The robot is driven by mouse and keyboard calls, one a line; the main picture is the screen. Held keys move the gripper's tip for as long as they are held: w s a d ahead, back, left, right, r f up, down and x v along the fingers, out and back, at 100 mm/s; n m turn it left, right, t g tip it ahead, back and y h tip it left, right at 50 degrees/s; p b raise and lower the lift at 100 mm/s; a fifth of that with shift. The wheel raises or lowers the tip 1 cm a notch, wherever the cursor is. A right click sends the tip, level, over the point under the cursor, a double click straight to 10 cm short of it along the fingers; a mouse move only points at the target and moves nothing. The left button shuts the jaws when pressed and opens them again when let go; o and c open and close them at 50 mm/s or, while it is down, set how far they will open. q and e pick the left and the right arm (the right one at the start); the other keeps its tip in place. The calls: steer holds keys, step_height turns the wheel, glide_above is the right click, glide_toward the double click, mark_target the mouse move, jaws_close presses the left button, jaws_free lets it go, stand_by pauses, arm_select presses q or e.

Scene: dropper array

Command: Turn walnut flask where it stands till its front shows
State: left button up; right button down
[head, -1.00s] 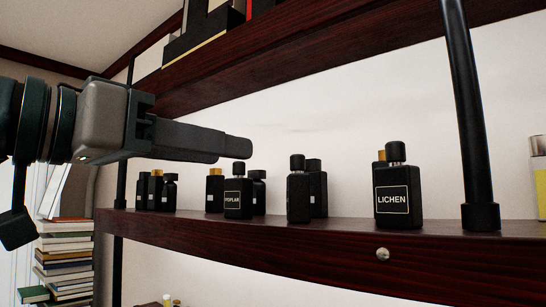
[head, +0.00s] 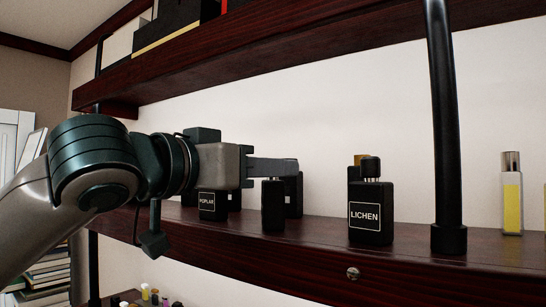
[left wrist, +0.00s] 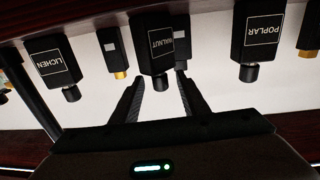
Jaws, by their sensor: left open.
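The walnut flask (head: 273,208) is a black bottle standing upright on the dark wood shelf. Its label does not show in the head view, where its narrow side faces me and my gripper covers its cap. In the left wrist view, which is upside down, the walnut flask (left wrist: 158,42) shows a WALNUT label, seen at an angle. My left gripper (head: 285,166) is at the height of the flask's cap. It is open in the left wrist view (left wrist: 158,84), with one finger to each side of the cap. Contact cannot be told. My right gripper is not in view.
The poplar flask (head: 212,205) stands to the left and the lichen flask (head: 371,213) to the right. More dark bottles stand behind. A black post (head: 444,130) and a yellow bottle (head: 512,195) are farther right. Another shelf (head: 300,65) runs above.

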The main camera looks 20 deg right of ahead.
arm_select(q)
steer(key=shift+x, duration=0.85)
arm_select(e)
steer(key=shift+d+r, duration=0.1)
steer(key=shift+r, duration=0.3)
